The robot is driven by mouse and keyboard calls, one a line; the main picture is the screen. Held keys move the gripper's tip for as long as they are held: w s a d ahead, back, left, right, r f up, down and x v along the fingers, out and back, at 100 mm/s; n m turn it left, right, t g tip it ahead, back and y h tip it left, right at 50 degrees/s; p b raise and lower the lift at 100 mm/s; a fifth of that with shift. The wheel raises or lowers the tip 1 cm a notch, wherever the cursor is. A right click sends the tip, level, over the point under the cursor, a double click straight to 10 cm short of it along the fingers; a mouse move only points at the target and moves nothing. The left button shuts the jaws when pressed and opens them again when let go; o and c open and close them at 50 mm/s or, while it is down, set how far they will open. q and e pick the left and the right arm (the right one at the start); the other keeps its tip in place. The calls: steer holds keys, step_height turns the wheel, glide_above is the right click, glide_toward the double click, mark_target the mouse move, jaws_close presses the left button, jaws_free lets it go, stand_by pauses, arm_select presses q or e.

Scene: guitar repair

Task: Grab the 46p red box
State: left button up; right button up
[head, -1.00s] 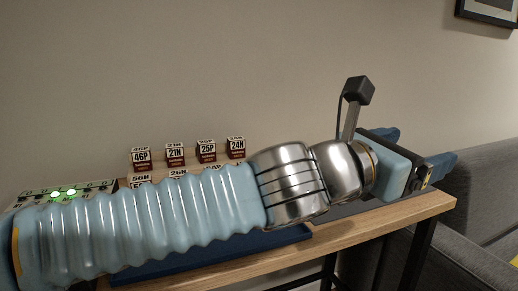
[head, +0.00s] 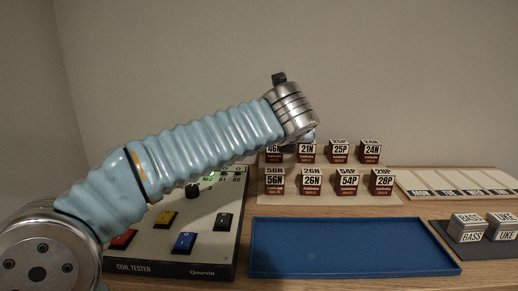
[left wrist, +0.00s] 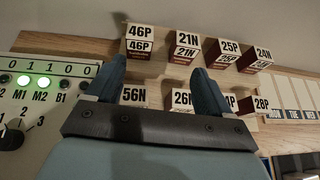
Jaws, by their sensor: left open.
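The 46P red box (left wrist: 139,44) stands at the left end of the back row in the left wrist view, with a white top and dark red lower front. In the head view the 46P box (head: 273,154) is partly hidden by my left arm. My left gripper (left wrist: 160,85) is open and empty, its two blue fingers pointing toward the rows of boxes. The left finger is just below the 46P box in the picture, apart from it as far as I can tell. In the head view the left gripper is hidden behind its arm. My right gripper is not in view.
Other boxes, 21N (head: 306,153), 25P (head: 339,152) and 24N (head: 370,152), share the back row. A front row holds 56N (head: 276,182) and others. A coil tester (head: 200,250), an empty blue tray (head: 350,247) and silver boxes (head: 467,228) are nearby.

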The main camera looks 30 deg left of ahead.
mark_target(274, 151)
arm_select(q)
steer(key=a, duration=0.3)
steer(key=shift+a+f+n+g+y, duration=0.1)
steer(key=shift+f+n+g+y, duration=0.2)
steer(key=shift+f+y, duration=0.1)
steer(key=x, duration=1.2)
steer(key=shift+w+f, duration=0.1)
steer(key=shift+f, duration=0.3)
steer(key=c, duration=1.1)
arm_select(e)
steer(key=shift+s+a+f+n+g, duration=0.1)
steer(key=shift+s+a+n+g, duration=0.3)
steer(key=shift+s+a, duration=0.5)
